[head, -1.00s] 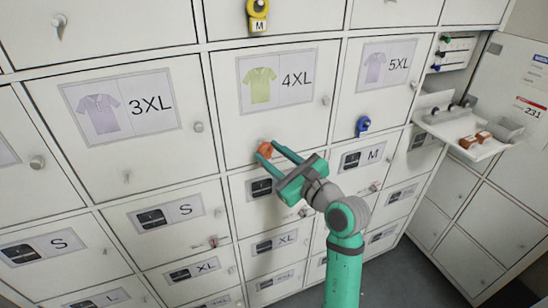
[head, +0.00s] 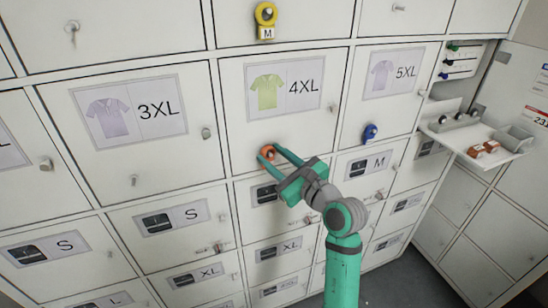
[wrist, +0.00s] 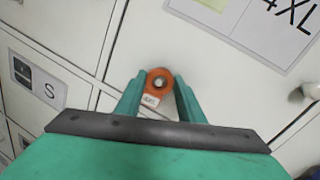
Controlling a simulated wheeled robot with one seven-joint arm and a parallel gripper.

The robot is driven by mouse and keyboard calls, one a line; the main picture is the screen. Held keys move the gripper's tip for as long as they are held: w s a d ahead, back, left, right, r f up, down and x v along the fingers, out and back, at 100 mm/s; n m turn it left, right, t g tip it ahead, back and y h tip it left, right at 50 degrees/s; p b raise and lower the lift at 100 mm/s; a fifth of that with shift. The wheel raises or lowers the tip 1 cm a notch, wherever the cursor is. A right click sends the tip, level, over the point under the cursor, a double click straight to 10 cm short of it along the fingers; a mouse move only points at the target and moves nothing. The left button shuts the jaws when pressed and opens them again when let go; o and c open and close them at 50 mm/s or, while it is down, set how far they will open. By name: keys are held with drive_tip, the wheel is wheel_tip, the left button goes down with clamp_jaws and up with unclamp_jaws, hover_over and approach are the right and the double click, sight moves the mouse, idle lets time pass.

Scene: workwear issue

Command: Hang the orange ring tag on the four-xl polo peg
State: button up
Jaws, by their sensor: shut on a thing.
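The orange ring tag (head: 267,153) is at the lower part of the 4XL polo door (head: 290,130), below the green polo label (head: 284,85). In the wrist view the orange ring (wrist: 158,82) sits between my fingertips, with a small white label at its lower edge. A pale round peg end shows in the ring's hole, so the ring appears around the peg. How far along the peg it sits cannot be told. My gripper (head: 275,157) is shut on the tag, its green fingers reaching up to the door.
A yellow tag (head: 266,16) hangs on the door above, and a blue tag (head: 369,132) on the 5XL door to the right. A shelf (head: 470,135) with orange-brown and grey items juts out at the right. Knobs and keys stick out from several doors.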

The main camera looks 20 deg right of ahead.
drive_tip(key=shift+s, duration=0.1)
drive_tip(key=o, duration=1.1)
drive_tip(key=shift+d, duration=0.1)
drive_tip(key=shift+d, duration=0.1)
